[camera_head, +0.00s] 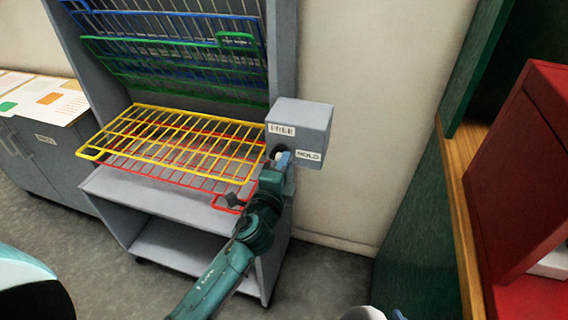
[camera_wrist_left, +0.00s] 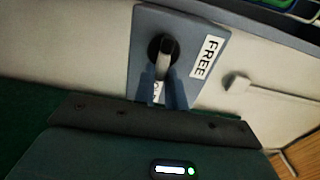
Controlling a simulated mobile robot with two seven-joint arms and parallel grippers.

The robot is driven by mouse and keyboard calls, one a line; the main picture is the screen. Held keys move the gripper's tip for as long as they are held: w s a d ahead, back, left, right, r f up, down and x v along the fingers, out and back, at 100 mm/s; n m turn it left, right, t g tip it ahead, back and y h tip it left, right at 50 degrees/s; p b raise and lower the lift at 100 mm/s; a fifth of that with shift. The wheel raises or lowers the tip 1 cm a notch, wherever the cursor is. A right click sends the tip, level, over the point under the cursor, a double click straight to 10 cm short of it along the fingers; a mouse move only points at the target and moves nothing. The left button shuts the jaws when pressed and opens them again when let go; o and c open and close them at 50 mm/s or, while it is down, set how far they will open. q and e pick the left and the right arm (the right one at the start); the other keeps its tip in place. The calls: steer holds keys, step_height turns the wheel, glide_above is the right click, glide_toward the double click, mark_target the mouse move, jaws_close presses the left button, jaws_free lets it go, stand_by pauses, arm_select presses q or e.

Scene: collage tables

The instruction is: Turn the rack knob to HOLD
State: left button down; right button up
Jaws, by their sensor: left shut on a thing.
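The grey control box (camera_head: 303,120) is fixed to the right post of the rack. Its labels read HOLD (camera_head: 309,155) and, in the wrist view, FREE (camera_wrist_left: 207,57); a second label there is mostly hidden behind my fingers. The knob (camera_wrist_left: 167,48) has a dark round base and a pale lever handle. My left gripper (camera_wrist_left: 162,88) is shut on the knob's handle, its blue fingers on either side. In the head view my left gripper (camera_head: 280,163) is at the box's lower front and partly covers the knob. Only a bluish tip, possibly my right gripper (camera_head: 398,314), shows at the bottom edge.
The rack holds a yellow wire shelf (camera_head: 180,117), a red one below it, and tilted green and blue ones above. A red cabinet (camera_head: 525,170) and a green panel stand at the right. A grey cabinet (camera_head: 45,160) with papers is at the left. Bare wall lies between.

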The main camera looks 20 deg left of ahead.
arm_select(q)
steer(key=shift+r, duration=0.1)
stand_by(0.3)
steer(key=c, duration=1.4)
jaws_free()
steer(key=shift+c, duration=0.2)
